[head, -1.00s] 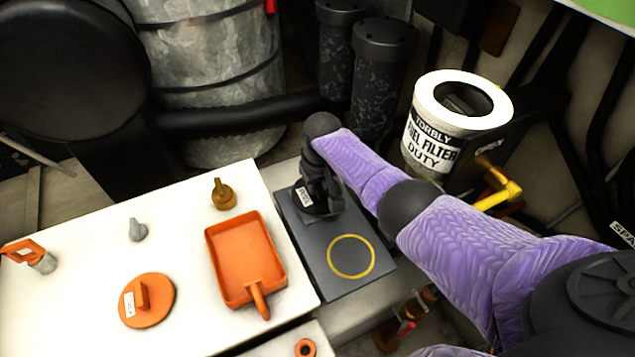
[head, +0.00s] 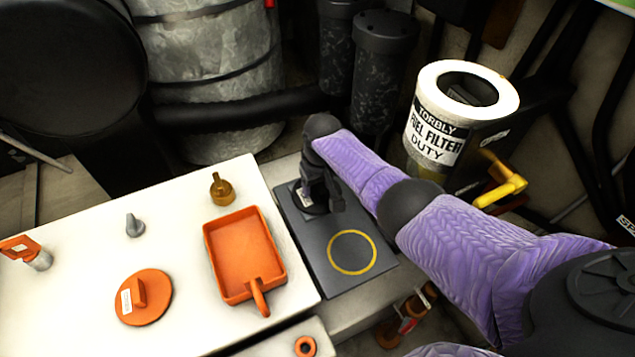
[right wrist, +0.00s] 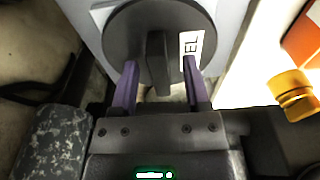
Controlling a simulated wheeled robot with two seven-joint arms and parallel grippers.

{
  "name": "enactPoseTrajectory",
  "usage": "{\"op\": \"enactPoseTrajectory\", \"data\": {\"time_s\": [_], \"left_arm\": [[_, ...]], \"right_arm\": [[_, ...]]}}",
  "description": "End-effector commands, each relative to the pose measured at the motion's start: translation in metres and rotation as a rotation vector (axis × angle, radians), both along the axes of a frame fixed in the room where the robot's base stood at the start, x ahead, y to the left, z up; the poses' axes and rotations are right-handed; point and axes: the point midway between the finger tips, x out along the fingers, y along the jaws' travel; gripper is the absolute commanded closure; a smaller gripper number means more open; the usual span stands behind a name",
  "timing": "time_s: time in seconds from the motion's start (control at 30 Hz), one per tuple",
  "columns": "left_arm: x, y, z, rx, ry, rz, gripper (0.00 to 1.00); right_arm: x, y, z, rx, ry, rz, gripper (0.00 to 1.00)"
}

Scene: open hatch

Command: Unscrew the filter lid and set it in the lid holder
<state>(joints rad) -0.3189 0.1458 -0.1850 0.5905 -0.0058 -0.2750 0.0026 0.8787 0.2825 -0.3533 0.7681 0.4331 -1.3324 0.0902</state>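The filter lid is a dark round disc (right wrist: 120,35) with a raised bar handle and a white label. In the head view the lid (head: 305,197) lies on the far part of a dark grey plate (head: 313,258), beside a yellow ring (head: 352,253). My right gripper (head: 328,190) is over the lid. In the right wrist view its purple fingers (right wrist: 159,72) stand apart on either side of the handle, with gaps showing. The white fuel filter (head: 435,138) stands to the right, its top open. My left gripper is not in view.
A white table (head: 75,290) at left holds an orange tray (head: 240,255), an orange disc with a handle (head: 143,297), a brass fitting (head: 222,190) and a grey cone (head: 134,226). A yellow valve handle (head: 500,192) sits below the filter. Dark pipes lie behind.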

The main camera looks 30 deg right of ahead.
Motion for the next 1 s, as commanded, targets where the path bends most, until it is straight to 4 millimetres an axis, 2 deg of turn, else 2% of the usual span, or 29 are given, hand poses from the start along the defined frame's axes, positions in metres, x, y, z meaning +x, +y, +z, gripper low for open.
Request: {"op": "enactPoseTrajectory", "data": {"time_s": [0.2,0.27,0.5,0.63,0.73,1.0], "left_arm": [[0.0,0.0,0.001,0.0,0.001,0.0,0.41],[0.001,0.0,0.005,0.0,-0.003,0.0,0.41],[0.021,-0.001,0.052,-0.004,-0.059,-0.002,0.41],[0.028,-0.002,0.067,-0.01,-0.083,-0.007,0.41],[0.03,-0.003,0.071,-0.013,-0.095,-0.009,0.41],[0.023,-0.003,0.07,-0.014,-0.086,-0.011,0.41]], "right_arm": [[0.0,0.0,0.0,0.0,0.0,0.0,0.37],[0.0,0.0,0.006,0.0,-0.001,0.0,0.37],[-0.006,0.001,0.072,0.001,-0.006,0.0,0.37],[-0.009,0.001,0.094,0.001,-0.005,0.0,0.37],[-0.011,0.001,0.1,0.0,-0.001,0.0,0.37],[-0.011,0.001,0.098,0.0,0.001,0.0,0.37]]}}
